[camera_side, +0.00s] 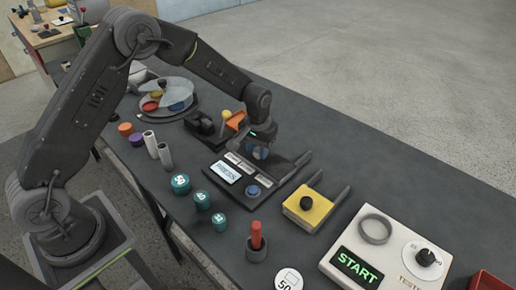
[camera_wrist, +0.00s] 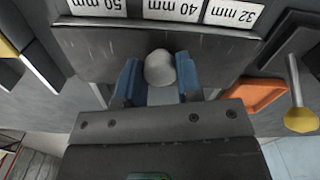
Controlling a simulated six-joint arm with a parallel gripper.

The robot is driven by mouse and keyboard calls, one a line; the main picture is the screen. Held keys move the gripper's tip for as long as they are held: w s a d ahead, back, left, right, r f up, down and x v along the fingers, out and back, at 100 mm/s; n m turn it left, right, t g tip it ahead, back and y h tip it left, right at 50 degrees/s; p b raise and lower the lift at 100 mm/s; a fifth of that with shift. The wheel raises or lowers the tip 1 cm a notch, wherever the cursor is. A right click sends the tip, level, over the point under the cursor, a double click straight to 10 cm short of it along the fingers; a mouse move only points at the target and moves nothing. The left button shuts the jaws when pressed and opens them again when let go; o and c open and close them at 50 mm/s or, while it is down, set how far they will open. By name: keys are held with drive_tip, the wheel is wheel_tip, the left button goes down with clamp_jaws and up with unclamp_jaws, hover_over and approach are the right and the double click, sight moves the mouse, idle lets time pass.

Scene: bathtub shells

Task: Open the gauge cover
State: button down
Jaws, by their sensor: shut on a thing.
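My gripper (camera_side: 258,153) is low over the gauge station. In the wrist view its blue fingers (camera_wrist: 158,84) stand on both sides of a pale round knob (camera_wrist: 160,66), shut on it. The knob sits against a dark grey plate, which looks like the gauge cover (camera_wrist: 90,55). Labels reading 50 mm, 40 mm and 32 mm (camera_wrist: 180,9) show uncovered along the plate's edge. In the side view the station's panel (camera_side: 225,172) has a lit PRESS screen and a blue button (camera_side: 253,190). What lies under the plate is hidden.
Teal numbered cylinders (camera_side: 203,200) stand left of the panel. A yellow block with a black knob (camera_side: 307,203) and a START panel (camera_side: 357,268) are to the right. An orange tray (camera_wrist: 255,97) and a yellow-topped post (camera_wrist: 300,118) are close beside my gripper.

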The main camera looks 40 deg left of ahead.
drive_tip(key=shift+w, duration=4.2)
drive_tip(key=c, duration=0.8)
unclamp_jaws()
drive_tip(key=shift+r, duration=6.95)
